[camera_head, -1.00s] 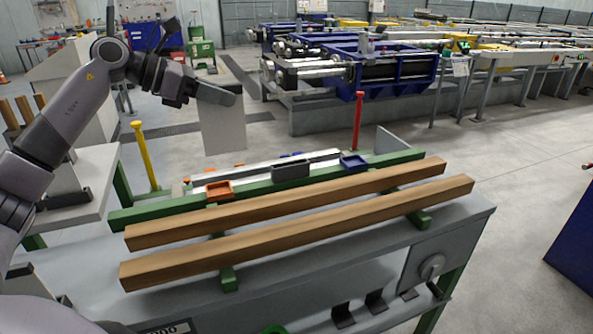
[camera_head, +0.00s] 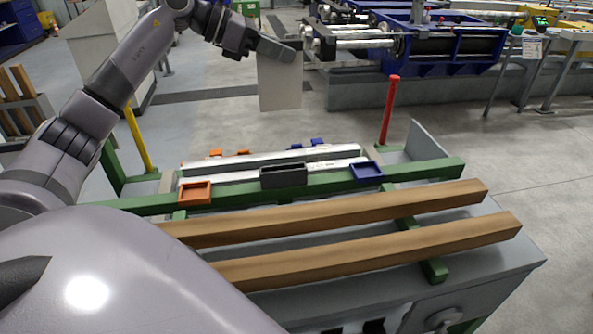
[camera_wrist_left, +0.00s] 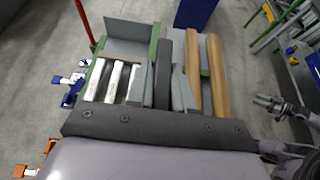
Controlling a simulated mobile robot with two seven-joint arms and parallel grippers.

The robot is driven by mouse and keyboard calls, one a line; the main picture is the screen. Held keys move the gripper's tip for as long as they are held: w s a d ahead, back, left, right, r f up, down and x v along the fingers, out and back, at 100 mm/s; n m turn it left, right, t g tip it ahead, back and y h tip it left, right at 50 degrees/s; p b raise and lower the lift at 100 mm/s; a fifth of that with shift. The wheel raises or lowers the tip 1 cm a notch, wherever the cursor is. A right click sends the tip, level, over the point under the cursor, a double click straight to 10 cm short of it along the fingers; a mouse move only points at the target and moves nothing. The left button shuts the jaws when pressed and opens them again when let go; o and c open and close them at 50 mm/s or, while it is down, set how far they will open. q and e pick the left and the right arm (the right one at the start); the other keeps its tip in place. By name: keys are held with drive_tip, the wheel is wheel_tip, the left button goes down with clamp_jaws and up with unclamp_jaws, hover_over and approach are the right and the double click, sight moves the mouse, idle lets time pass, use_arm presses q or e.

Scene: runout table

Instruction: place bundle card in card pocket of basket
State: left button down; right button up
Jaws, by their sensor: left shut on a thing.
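My left gripper (camera_head: 288,50) is shut on the bundle card (camera_head: 280,82), a pale grey flat plate that hangs upright below the fingers. In the head view the card is above and apart from the card pocket (camera_head: 284,175), a dark grey open-topped box on the green rail of the basket (camera_head: 232,191). Open floor shows between card and pocket in that picture. The left wrist view shows the dark gripper finger (camera_wrist_left: 164,72) over the table, and I cannot make out the card there.
An orange tray (camera_head: 195,192) and a blue tray (camera_head: 367,171) flank the pocket. Silver bars (camera_head: 240,163) lie behind it, two wooden beams (camera_head: 350,213) in front. A yellow post (camera_head: 138,140) and a red post (camera_head: 390,110) stand at the sides.

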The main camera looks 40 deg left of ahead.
use_arm(q)
drive_tip(key=shift+w+f, duration=0.1)
drive_tip(key=shift+f, duration=0.1)
wheel_tip(320, 180, down, 20)
drive_tip(key=shift+r, duration=0.25)
drive_tip(key=shift+f, duration=0.1)
drive_tip(key=c, duration=1)
unclamp_jaws()
